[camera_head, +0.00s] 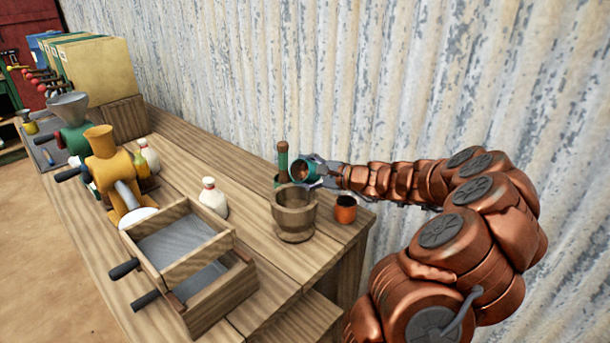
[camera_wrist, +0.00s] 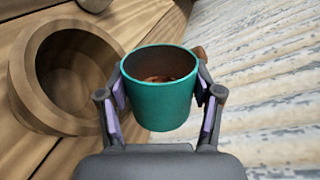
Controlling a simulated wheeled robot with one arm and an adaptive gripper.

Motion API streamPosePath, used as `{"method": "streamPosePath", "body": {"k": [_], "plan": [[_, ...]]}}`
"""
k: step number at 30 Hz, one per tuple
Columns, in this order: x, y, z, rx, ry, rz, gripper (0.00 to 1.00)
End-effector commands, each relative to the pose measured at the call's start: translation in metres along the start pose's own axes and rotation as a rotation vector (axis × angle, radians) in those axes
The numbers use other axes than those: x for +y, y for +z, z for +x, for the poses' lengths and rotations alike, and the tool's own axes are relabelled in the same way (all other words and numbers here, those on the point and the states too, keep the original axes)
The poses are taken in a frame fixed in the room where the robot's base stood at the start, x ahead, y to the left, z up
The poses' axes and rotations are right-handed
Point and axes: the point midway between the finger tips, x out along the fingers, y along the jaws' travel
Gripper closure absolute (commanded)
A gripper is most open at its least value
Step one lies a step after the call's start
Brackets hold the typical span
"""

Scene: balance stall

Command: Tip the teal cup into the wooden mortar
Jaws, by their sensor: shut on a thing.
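The teal cup (camera_wrist: 157,98) is between the two fingers of my gripper (camera_wrist: 160,115), which is shut on it. Brown contents show inside the cup in the wrist view. In the head view the cup (camera_head: 303,170) is held above the table, just behind the rim of the wooden mortar, and looks tilted toward the camera. The wooden mortar (camera_head: 295,222) stands upright near the table's right end; in the wrist view the mortar (camera_wrist: 22,75) is left of the cup, and its hollow looks empty. My gripper (camera_head: 318,172) reaches in from the right.
An orange cup (camera_head: 346,212) stands right of the mortar. A green thing with a brown knob (camera_head: 283,150) stands behind it. A white bottle (camera_head: 212,198), a wooden tray box (camera_head: 190,240) and a yellow grinder (camera_head: 112,165) are to the left. A corrugated wall (camera_head: 300,80) borders the table.

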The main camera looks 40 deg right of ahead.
Motion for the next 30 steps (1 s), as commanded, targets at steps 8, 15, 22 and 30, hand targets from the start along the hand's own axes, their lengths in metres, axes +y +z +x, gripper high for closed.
{"method": "streamPosePath", "body": {"k": [8,15,22,30], "plan": [[0.0021,-0.0004,0.0005,0.013,-0.002,-0.053,0.72],[0.0029,-0.0002,0.0006,0.026,-0.001,-0.099,0.72],[0.0043,-0.0006,0.0010,0.038,0.000,-0.142,0.72],[0.0059,-0.0008,0.0014,0.051,0.000,-0.190,0.72]]}}
